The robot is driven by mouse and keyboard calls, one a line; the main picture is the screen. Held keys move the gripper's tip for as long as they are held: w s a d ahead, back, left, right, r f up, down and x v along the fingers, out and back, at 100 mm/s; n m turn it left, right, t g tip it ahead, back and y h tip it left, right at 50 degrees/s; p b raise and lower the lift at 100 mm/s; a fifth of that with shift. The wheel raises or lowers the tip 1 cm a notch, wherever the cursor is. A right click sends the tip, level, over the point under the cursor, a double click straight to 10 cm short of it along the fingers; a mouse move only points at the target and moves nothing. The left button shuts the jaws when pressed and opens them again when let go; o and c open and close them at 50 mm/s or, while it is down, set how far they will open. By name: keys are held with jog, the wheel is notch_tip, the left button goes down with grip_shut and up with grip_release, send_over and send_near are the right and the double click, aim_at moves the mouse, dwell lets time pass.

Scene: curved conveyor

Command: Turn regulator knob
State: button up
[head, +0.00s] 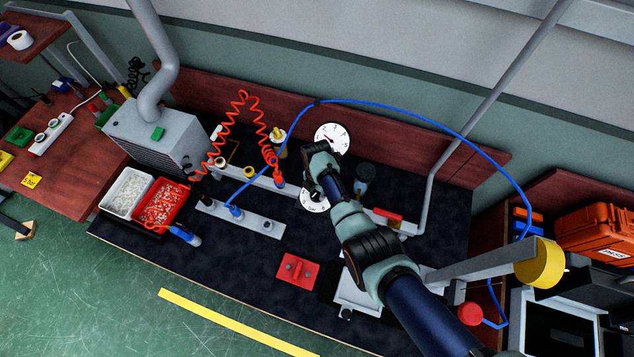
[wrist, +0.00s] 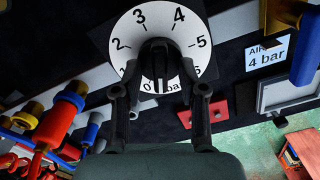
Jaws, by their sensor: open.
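A pale mark on the knob's lower part appears to point down near the 0. My gripper (wrist: 158,90) is open, with one finger on each side below the knob; I cannot tell whether they touch it. In the head view, my gripper and arm hide the knob and cover part of the white dial (head: 313,207).
A sign reading 4 bar (wrist: 267,55) is right of the dial. A round gauge (head: 332,137) stands behind my gripper. A blue hose (head: 420,108) arcs overhead to the right. A red block (head: 297,271) and a metal manifold (head: 245,220) lie on the dark bench.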

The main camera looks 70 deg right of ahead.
aim_at(317, 192)
notch_tip(317, 192, up, 12)
dwell(0.5)
dwell(0.4)
